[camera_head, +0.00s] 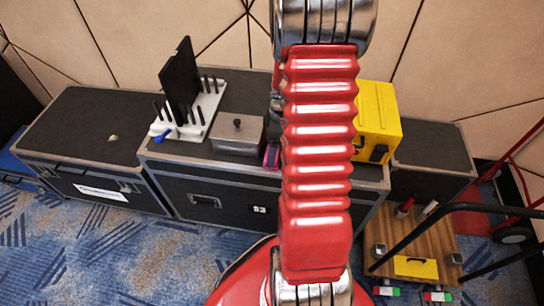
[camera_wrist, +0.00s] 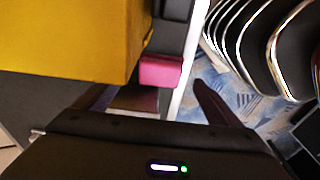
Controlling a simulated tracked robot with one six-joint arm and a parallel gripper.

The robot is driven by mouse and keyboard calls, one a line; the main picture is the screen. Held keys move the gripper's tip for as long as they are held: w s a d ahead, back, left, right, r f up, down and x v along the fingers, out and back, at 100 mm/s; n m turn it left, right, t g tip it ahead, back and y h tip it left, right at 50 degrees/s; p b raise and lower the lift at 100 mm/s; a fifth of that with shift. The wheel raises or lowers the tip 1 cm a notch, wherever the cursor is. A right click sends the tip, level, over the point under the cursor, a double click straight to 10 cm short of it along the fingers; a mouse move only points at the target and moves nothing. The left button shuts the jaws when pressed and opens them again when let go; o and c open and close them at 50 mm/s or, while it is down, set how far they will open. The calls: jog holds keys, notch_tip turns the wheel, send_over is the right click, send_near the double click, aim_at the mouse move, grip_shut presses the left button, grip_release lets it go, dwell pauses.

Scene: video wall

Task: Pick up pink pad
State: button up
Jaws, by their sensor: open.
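The pink pad (camera_wrist: 162,71) shows in the wrist view as a small block at the end of a dark piece, beside a yellow box. My gripper (camera_wrist: 157,92) is open, its dark fingers spread to the left and right just below the pad in the picture. The pad lies between the lines of the two fingers, and nothing is seen held. Whether a finger touches it, I cannot tell. In the head view a small pink patch (camera_head: 271,156) shows at the left edge of my red arm; the arm hides what is behind it, including most of my gripper.
The yellow box (camera_head: 377,120) stands on the black case (camera_head: 240,196), right of my arm. A grey metal box (camera_head: 237,136) and a white rack (camera_head: 207,108) with black pegs stand left. A wooden cart (camera_head: 415,240) is at right.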

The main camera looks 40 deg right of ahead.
jog(key=shift+w+a+f, duration=0.1)
jog(key=shift+w+f, duration=0.05)
jog(key=shift+f, duration=0.95)
jog(key=shift+w+a+f, duration=0.1)
jog(key=shift+f, duration=1)
jog(key=shift+c, duration=0.3)
jog(key=c, duration=1.2)
jog(key=shift+r, duration=0.1)
notch_tip(320, 180, up, 18)
jog(key=shift+f, duration=0.1)
